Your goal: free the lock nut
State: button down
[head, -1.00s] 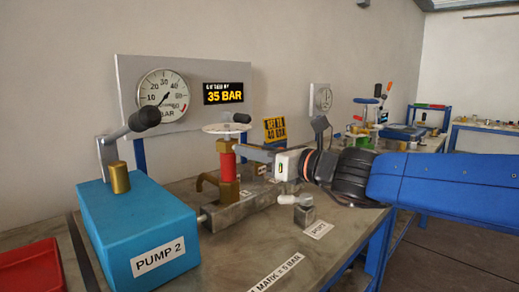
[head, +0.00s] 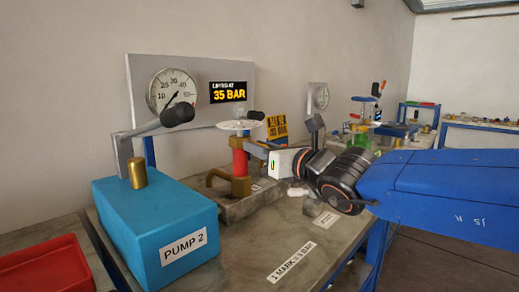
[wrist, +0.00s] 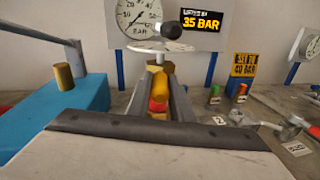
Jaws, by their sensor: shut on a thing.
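The valve stands on a grey metal block, with a red body (head: 240,163), brass pieces above and below it, and a pale handwheel (head: 238,126) on top. The lock nut seems to be the brass piece (head: 238,143) just above the red body. My gripper (head: 252,145) reaches in from the right at that height. In the wrist view its two long fingers (wrist: 161,70) run forward on either side of the brass and red parts. The gripper is shut on the brass nut; the fingertips partly hide the contact. A black knob (wrist: 168,29) on the handwheel shows above.
A blue pump (head: 158,225) with a lever (head: 150,130) stands left of the valve. A gauge (head: 172,92) and a 35 BAR sign (head: 228,92) are on the panel behind.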

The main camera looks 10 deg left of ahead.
jog(key=shift+r, duration=0.1)
dwell(0.4)
jog(key=c, duration=1.6)
grip_release()
jog(key=shift+a, duration=0.1)
jog(key=v, duration=1.7)
jog(key=shift+s, duration=0.2)
